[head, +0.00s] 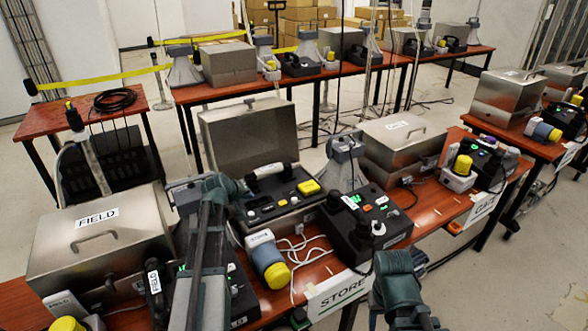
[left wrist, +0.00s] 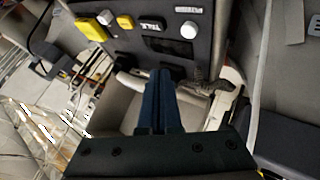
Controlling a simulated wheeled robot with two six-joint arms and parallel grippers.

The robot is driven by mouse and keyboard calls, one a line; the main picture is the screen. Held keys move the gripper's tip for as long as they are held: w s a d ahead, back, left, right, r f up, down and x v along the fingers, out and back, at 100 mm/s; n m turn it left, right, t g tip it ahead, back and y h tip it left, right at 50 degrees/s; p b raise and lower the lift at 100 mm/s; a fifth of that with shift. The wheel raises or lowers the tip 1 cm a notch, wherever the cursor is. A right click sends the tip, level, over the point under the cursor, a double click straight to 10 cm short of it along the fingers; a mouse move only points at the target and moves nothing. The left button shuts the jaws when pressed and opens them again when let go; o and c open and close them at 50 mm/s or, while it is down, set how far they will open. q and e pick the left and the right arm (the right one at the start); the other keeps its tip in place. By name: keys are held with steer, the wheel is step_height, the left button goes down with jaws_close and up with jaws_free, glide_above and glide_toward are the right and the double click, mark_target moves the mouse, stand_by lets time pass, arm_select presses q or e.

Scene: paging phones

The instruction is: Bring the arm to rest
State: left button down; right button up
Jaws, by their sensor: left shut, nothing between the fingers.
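My left arm reaches up from the bottom of the head view to an open metal box (head: 250,130) with a dark control panel. My left gripper (head: 250,183) is at the panel's left side, near a pale handset (head: 268,170). In the left wrist view its blue fingers (left wrist: 161,75) are shut and empty. They point at the panel (left wrist: 190,20), which has a yellow button (left wrist: 125,21). Whether they touch anything is unclear. My right arm shows at the bottom right of the head view; its gripper is out of sight.
A closed metal box labelled FIELD (head: 70,255) stands left of my left arm. A black unit with green lights (head: 365,225) and a yellow-capped cylinder (head: 270,262) stand on the wooden table, above a STORE sign (head: 340,293). Another closed box (head: 400,145) is at right.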

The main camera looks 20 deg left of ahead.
arm_select(q)
steer(key=s+d+f+m+g+h+p, duration=0.1)
steer(key=s+d+m+g, duration=0.15)
steer(key=d, duration=0.85)
steer(key=s+d+f+m+g+h+p, duration=0.1)
steer(key=s+d+m+g, duration=0.2)
steer(key=d, duration=0.8)
steer(key=s+d+m+g+y+p, duration=0.1)
steer(key=s+d+m+g, duration=0.1)
steer(key=s+d, duration=0.5)
steer(key=s+d+m+g+y+p, duration=0.1)
steer(key=s+d+m, duration=0.4)
steer(key=s, duration=0.8)
steer(key=d+g+y, duration=0.1)
steer(key=d, duration=0.1)
steer(key=shift+s+d+p, duration=0.35)
steer(key=shift+s+d, duration=0.05)
